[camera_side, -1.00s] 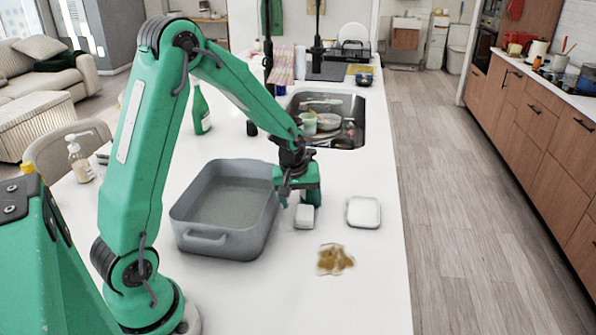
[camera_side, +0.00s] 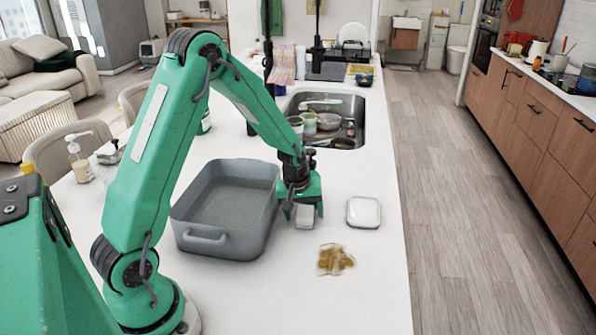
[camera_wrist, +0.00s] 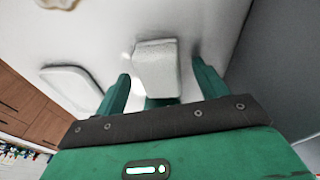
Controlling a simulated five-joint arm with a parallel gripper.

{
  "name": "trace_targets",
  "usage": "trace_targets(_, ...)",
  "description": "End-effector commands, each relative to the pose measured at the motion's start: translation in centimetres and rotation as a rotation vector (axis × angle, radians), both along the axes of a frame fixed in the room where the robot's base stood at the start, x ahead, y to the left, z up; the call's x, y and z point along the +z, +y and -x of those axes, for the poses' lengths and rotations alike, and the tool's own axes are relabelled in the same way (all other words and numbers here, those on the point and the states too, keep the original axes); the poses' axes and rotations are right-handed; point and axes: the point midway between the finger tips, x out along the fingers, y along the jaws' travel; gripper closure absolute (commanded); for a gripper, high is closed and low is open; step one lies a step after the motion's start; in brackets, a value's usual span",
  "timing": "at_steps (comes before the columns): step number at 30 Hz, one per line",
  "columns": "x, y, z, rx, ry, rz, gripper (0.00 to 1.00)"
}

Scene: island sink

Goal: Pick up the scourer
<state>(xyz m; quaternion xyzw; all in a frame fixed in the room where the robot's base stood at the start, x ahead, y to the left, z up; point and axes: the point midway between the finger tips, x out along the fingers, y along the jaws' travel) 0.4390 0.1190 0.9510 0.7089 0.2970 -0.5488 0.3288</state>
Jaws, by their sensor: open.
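The scourer looks like a small pale grey-white block (camera_side: 305,221) lying on the white counter, just right of the grey basin. In the wrist view the scourer (camera_wrist: 157,72) sits between my two green fingers, with a finger at either side. My gripper (camera_side: 303,209) is open and low over the block in the side view, hiding its far part. I cannot tell whether the fingertips touch the counter.
The grey basin (camera_side: 203,236) stands close on the left. A white square dish (camera_side: 363,212) lies to the right, and a brown spill (camera_side: 335,259) lies in front. The sink (camera_side: 345,109) is farther back. The counter's right edge lies beyond the dish.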

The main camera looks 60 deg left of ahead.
Motion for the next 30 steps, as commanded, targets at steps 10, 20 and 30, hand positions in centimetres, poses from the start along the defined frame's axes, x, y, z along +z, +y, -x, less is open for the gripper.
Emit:
trace_targets(10,0.0,0.0,0.0,0.000,0.000,0.000,0.75)
trace_targets(20,0.0,0.0,0.0,0.000,0.000,0.000,0.80)
trace_targets(30,1.2,0.0,-0.1,0.000,-0.001,0.000,0.80)
